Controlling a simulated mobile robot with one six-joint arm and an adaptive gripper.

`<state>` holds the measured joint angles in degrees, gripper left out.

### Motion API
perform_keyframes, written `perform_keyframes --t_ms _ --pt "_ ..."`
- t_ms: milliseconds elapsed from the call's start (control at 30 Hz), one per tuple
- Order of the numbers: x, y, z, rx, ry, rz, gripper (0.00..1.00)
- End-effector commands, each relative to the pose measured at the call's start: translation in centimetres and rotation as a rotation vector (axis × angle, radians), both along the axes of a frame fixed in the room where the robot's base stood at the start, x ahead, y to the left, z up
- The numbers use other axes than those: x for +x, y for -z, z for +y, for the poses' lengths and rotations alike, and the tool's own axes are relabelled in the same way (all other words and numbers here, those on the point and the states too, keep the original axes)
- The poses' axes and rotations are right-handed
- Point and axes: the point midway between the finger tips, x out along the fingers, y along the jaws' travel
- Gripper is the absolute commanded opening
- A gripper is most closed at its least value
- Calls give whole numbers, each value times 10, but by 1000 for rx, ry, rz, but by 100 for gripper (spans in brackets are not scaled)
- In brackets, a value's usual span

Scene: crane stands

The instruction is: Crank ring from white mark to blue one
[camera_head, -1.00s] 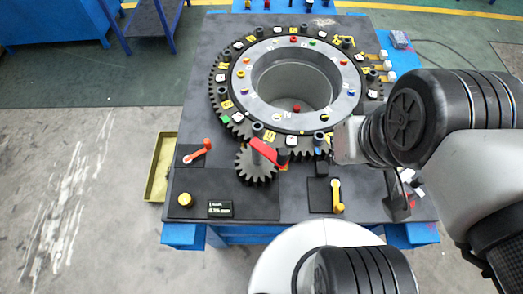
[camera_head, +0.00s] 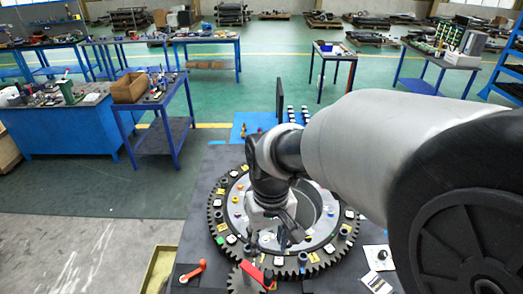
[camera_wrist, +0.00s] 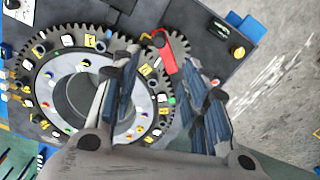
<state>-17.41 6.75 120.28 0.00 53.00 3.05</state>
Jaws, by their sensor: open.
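The large dark gear ring (camera_head: 222,246) lies on the grey table and carries white and yellow tags and coloured pegs; it also shows in the wrist view (camera_wrist: 42,62). A small pinion gear (camera_head: 237,282) meshes with its near edge. The red crank handle (camera_head: 252,272) sits over this pinion and shows in the wrist view (camera_wrist: 166,60). My gripper (camera_head: 272,235) is above the near part of the ring. Which tags are the white and blue marks is unclear.
An orange lever (camera_head: 193,271) is left of the pinion. A yellow button (camera_wrist: 239,52) is near the table edge in the wrist view. White cards (camera_head: 378,258) lie right of the ring.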

Motion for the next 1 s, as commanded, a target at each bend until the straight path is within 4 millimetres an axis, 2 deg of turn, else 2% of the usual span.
perform_keyframes --t_ms 600,800,1000 --pt "-2 129 -1 -1 1 4 41" --pt "-1 157 -1 0 1 2 41" --pt "-1 167 -1 0 1 0 41"
